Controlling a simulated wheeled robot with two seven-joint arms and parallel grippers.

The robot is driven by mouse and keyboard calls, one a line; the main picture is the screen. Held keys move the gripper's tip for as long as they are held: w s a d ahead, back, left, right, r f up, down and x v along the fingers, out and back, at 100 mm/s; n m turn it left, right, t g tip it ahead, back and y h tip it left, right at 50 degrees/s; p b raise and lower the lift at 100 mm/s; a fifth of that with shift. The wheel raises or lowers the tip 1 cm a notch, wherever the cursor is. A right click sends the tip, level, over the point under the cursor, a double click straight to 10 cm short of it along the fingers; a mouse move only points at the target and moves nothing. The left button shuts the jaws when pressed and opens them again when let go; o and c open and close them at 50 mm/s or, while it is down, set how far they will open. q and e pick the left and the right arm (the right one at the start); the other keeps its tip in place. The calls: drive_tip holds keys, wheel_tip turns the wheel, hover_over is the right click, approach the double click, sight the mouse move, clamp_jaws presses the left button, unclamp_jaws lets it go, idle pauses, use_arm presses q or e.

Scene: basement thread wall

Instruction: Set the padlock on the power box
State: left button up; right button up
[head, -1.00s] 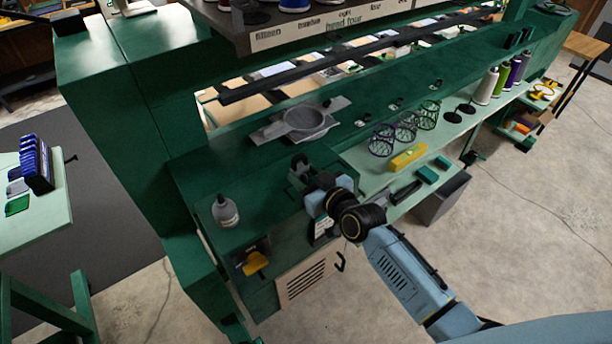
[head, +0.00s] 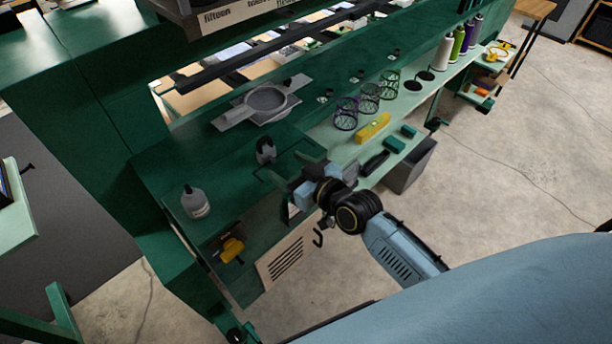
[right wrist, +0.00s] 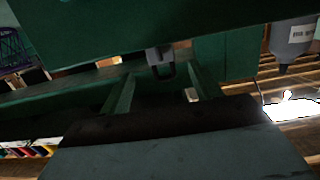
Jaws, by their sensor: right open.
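The padlock (head: 265,149) is a small dark grey piece with a loop, upright on the green bench top. It also shows in the right wrist view (right wrist: 160,62), ahead of and between my fingertips, with a gap. My right gripper (head: 278,164) is open and empty, just to the right of the padlock; its two green fingers also show in the right wrist view (right wrist: 162,88). What looks like the power box (head: 222,243), with a yellow handle (head: 232,250), is on the bench front, below and left of the padlock. My left gripper is not in view.
A grey-white bottle (head: 195,202) stands left of the padlock. A grey round dish (head: 266,100) lies behind it. Wire baskets (head: 369,98), a yellow level (head: 373,128) and green blocks (head: 394,144) are to the right. A vented panel (head: 286,262) is below.

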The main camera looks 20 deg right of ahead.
drive_tip(key=v, duration=0.5)
drive_tip(key=shift+s+d+r, duration=0.1)
drive_tip(key=shift+s+d, duration=0.05)
drive_tip(key=shift+s, duration=0.2)
drive_tip(key=s+d+f+m+g+h, duration=0.1)
drive_tip(key=s+d+f+g, duration=0.15)
drive_tip(key=f, duration=0.65)
drive_tip(key=s+d+f+g+h, duration=0.15)
drive_tip(key=s+f, duration=0.25)
drive_tip(key=f, duration=0.5)
drive_tip(key=s+d+f+m+g+h, duration=0.1)
drive_tip(key=s+f+g, duration=0.15)
drive_tip(key=f, duration=0.65)
drive_tip(key=s+f+g, duration=0.2)
drive_tip(key=s+f, duration=0.3)
drive_tip(key=s, duration=0.5)
drive_tip(key=s+f+g+h, duration=0.1)
drive_tip(key=s+f+g, duration=0.2)
drive_tip(key=s+f, duration=0.3)
drive_tip(key=s+d+f+g+h, duration=0.1)
drive_tip(key=s+f, duration=0.5)
drive_tip(key=s, duration=0.8)
drive_tip(key=shift+f+g, duration=0.25)
drive_tip(key=shift+g, duration=0.4)
drive_tip(key=shift+s, duration=0.1)
